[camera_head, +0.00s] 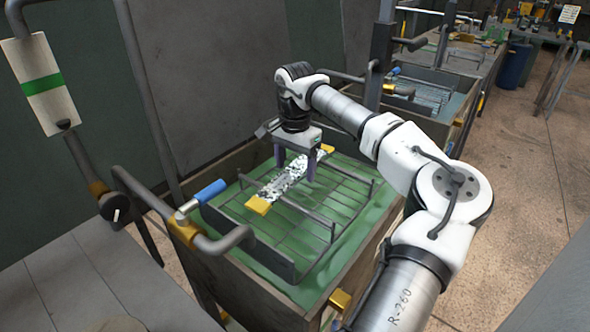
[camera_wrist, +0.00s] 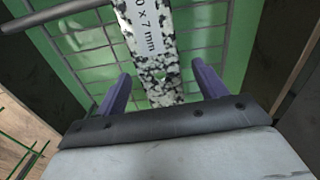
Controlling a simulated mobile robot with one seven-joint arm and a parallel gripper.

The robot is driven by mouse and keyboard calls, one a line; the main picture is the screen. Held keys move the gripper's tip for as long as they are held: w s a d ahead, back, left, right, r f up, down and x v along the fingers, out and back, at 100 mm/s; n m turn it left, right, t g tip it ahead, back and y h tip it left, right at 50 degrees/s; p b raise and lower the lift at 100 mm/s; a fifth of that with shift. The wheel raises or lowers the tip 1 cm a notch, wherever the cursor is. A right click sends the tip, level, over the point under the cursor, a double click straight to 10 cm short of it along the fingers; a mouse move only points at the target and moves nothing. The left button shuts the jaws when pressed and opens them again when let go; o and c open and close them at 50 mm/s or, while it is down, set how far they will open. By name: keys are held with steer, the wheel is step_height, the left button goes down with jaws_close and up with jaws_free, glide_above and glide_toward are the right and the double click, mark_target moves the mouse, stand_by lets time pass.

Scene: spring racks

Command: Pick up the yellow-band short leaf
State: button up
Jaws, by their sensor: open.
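The yellow-band short leaf (camera_head: 284,184) is a speckled black-and-white strip with yellow ends. It lies slantwise on a wire rack (camera_head: 316,223) in the head view. In the wrist view the leaf (camera_wrist: 161,75) shows a white label with partly cut-off text ending in "7 mm" and a small hole near its close end. My gripper (camera_head: 296,176) is open above the leaf, with one purple finger on each side of it. In the wrist view the gripper (camera_wrist: 160,88) has the leaf between its fingers, with a gap on both sides. Its yellow ends are outside the wrist view.
The rack sits in a green-lined tank (camera_head: 349,267) with raised walls. Bars stand up on the rack around the leaf. A blue-handled lever (camera_head: 204,194) and grey pipes are at the tank's left. Another tank (camera_head: 424,96) stands behind; open floor is at the right.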

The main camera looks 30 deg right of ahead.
steer(key=c, duration=1.4)
steer(key=shift+o, duration=0.2)
steer(key=shift+r, duration=0.2)
